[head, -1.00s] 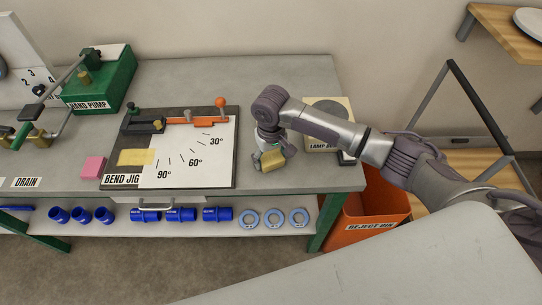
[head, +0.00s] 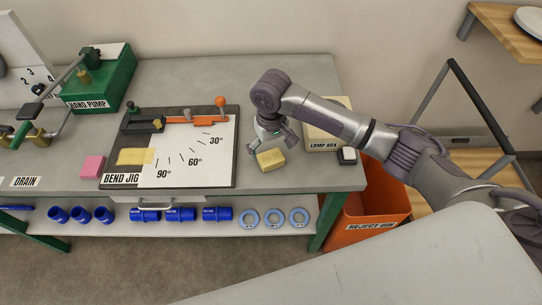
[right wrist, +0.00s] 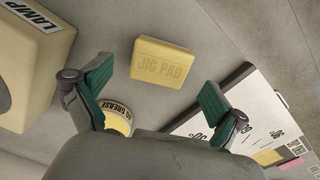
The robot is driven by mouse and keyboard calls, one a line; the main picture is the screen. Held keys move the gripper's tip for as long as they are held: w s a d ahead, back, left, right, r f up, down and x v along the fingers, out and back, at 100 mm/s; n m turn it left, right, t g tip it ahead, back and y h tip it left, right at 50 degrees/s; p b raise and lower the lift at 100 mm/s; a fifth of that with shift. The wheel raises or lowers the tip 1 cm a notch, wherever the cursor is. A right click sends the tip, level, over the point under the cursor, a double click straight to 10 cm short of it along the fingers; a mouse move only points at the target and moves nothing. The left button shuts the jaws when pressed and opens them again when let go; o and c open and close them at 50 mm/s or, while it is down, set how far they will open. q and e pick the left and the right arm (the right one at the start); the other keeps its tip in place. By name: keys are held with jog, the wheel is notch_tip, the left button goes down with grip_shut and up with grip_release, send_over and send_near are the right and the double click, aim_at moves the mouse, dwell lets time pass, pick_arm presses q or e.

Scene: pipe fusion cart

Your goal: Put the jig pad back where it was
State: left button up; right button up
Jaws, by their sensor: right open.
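The jig pad (head: 270,160) is a small yellow block lying flat on the grey bench top, right of the bend jig (head: 237,150). In the right wrist view the pad (right wrist: 162,62) shows its "JIG PAD" lettering. My right gripper (head: 272,144) is open just behind and above the pad. In the right wrist view its green-padded fingers (right wrist: 157,85) are spread wide, with nothing between them, and the pad lies beyond the tips. A flat pale-yellow patch (head: 136,157) shows on the bend jig's left side. My left gripper is out of view.
The lamp box (head: 325,146) stands close right of the gripper, with a small black-and-white item (head: 347,156) beside it. A grease tin (right wrist: 117,115) is near the left finger. A pink block (head: 92,167) lies left of the jig. The orange reject bin (head: 370,220) stands right of the bench.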

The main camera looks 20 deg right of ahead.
aim_at(271, 157)
notch_tip(271, 157, up, 8)
jog(key=shift+r+b, duration=0.15)
jog(key=shift+b, duration=0.25)
